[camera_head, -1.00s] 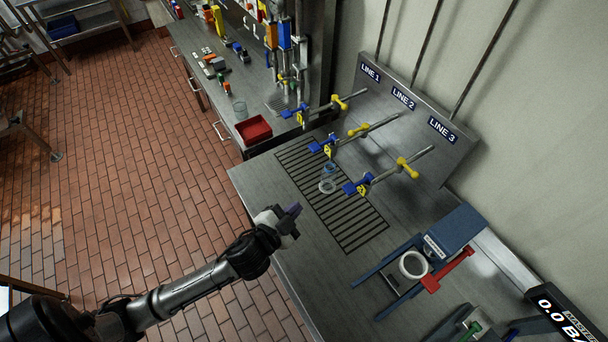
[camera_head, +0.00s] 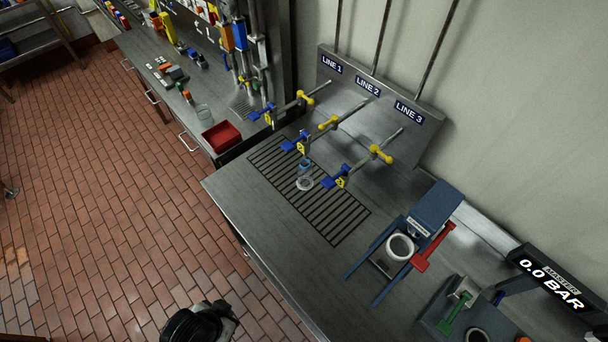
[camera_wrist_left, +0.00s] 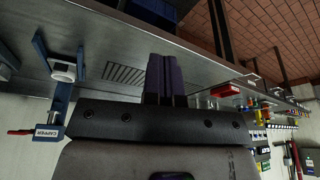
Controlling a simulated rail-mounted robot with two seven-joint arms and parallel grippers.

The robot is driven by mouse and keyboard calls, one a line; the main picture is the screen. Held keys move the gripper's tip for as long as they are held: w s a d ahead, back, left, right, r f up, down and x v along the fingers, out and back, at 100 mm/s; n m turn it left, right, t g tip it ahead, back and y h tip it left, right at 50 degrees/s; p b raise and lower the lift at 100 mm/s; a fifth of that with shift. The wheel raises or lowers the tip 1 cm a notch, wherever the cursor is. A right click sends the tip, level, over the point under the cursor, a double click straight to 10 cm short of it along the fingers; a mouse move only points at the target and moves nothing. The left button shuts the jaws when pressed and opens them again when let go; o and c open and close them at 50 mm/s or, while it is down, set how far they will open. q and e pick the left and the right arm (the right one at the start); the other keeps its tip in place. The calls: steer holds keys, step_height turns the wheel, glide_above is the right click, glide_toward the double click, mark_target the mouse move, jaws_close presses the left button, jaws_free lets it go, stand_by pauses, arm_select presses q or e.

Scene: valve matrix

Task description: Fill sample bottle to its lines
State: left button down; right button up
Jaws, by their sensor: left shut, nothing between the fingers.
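A small clear bottle with a bluish upper part (camera_head: 304,177) stands on the slotted drain grate (camera_head: 335,222), near the outlets of the lines; its level and marks are too small to read. Three pipes marked LINE 1, LINE 2 (camera_head: 367,87) and LINE 3 each carry a yellow handle (camera_head: 381,153) and a blue handle (camera_head: 334,181). My left arm is at the bottom edge of the head view, off the bench front, its fingers unclear there. In the left wrist view my left gripper (camera_wrist_left: 160,75) is shut and empty, apart from the bottle. My right gripper is not in view.
A blue capper with a red lever (camera_head: 433,246) holds a white ring (camera_head: 400,247) right of the grate. A display (camera_head: 551,282) reads 0.0 BAR. A red tray (camera_head: 221,136) and a clear glass (camera_head: 204,113) are on the farther bench. The bench front is clear.

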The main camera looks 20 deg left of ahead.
arm_select(q)
step_height(320, 180, down, 11)
steer(key=b, duration=0.3)
stand_by(1.8)
stand_by(0.7)
stand_by(0.6)
stand_by(2.4)
stand_by(0.7)
